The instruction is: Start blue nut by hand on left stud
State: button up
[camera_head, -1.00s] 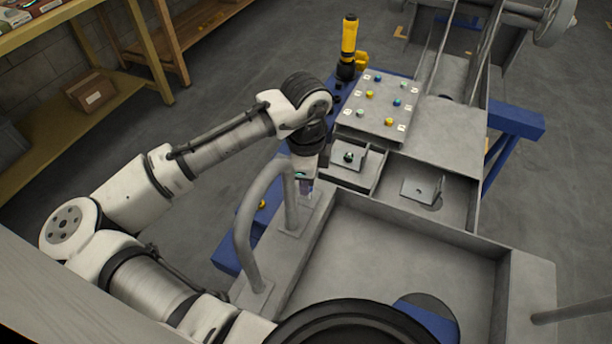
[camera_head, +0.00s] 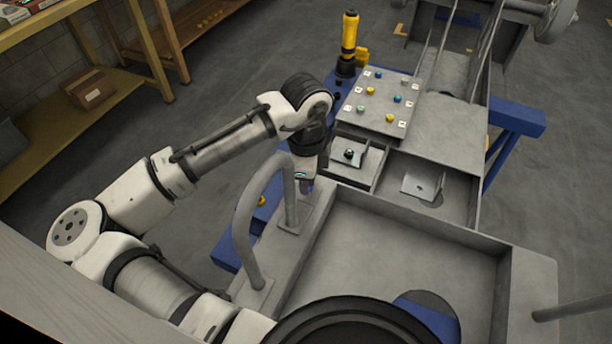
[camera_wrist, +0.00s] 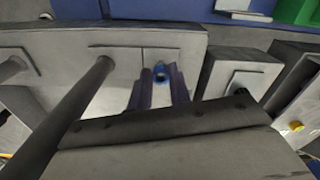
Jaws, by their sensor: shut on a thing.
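My gripper (camera_wrist: 158,92) is shut on a blue nut (camera_wrist: 160,72), which shows between the fingertips in the wrist view. In the head view my gripper (camera_head: 306,187) points down beside the grey tube handle, left of the small compartment. A bracket with a dark stud or nut (camera_head: 348,154) stands in that compartment. A second bracket (camera_head: 420,187) is in the compartment to its right. The wrist view shows a square plate with a dark round part (camera_wrist: 241,91) to the right of the fingers, apart from the nut. I cannot tell which stud is the left one.
A bent tube handle (camera_head: 245,225) rises close to my gripper. A plate (camera_head: 362,118) with several yellow, blue and pale nuts lies behind the compartments. A yellow and black tool (camera_head: 349,40) stands behind it. The large front bay (camera_head: 400,255) is mostly empty.

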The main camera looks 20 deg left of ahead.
jog(key=shift+f, duration=0.5)
dwell(0.4)
jog(key=m, duration=0.5)
jog(key=shift+w+b, duration=0.1)
jog(key=shift+b, duration=0.2)
jog(key=shift+f+m, duration=0.1)
jog(key=shift+m, duration=1.1)
jog(key=m+b, duration=0.1)
jog(key=m, duration=0.2)
jog(key=shift+w, duration=0.1)
